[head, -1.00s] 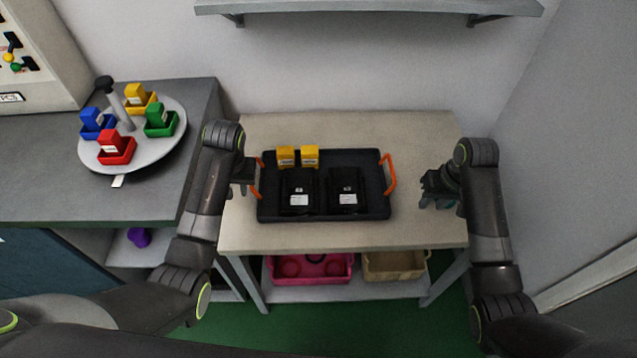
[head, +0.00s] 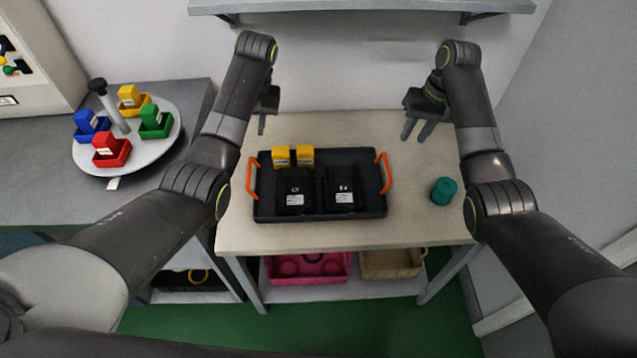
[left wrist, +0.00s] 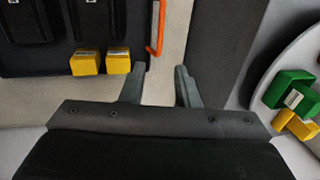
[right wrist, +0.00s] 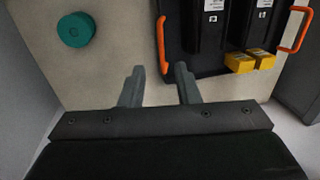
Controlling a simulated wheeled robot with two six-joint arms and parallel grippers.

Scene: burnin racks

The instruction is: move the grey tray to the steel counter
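The dark grey tray (head: 320,211) with orange handles lies flat on the beige table. It holds two black devices (head: 296,194) and two small yellow blocks (head: 281,157) at its back left. My left gripper (head: 262,124) is raised near the table's back left corner, apart from the tray; in the left wrist view its fingers (left wrist: 160,82) are spread and empty. My right gripper (head: 416,133) is above the table's back right, apart from the tray; its fingers (right wrist: 158,82) are spread and empty. The grey counter (head: 40,190) stands at the left.
A round turntable (head: 125,160) with coloured bins stands on the counter at the left. A teal cylinder (head: 444,190) sits on the table right of the tray. A wall shelf (head: 360,7) hangs above. A pink bin (head: 308,270) and a tan bin (head: 392,264) sit underneath.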

